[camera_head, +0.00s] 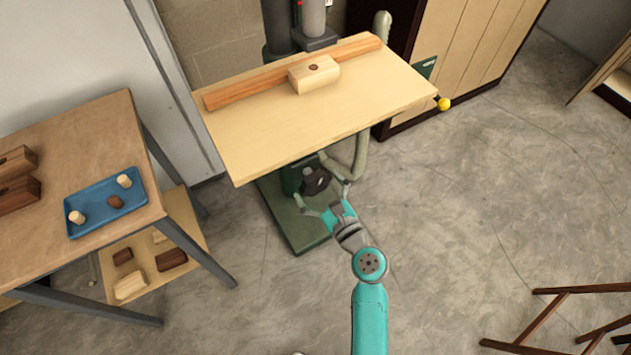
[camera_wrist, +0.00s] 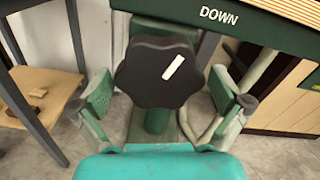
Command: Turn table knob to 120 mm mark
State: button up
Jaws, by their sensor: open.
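The table knob (camera_wrist: 150,82) is a black lobed knob with a white pointer line, tilted towards the upper right in the wrist view. In the head view the knob (camera_head: 315,181) shows small under the front edge of the machine's wooden table (camera_head: 250,155). My gripper (camera_wrist: 160,98) is open, with a green-padded finger on either side of the knob and no clear contact. My gripper (camera_head: 321,197) also shows just in front of the knob in the head view. I see no millimetre scale or 120 mark; only the word DOWN shows on a green panel (camera_wrist: 230,25).
A wooden block (camera_head: 313,76) rests on the machine table against a long wooden fence (camera_head: 240,90). A hose (camera_head: 361,155) hangs right of the knob. A yellow ball-ended lever (camera_head: 444,104) sticks out at the right. A workbench with a blue tray (camera_head: 97,217) stands left.

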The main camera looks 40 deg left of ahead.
jog(key=shift+w+a, duration=0.15)
jog(key=shift+a, duration=0.3)
jog(key=c, duration=0.9)
jog(key=shift+n, duration=0.3)
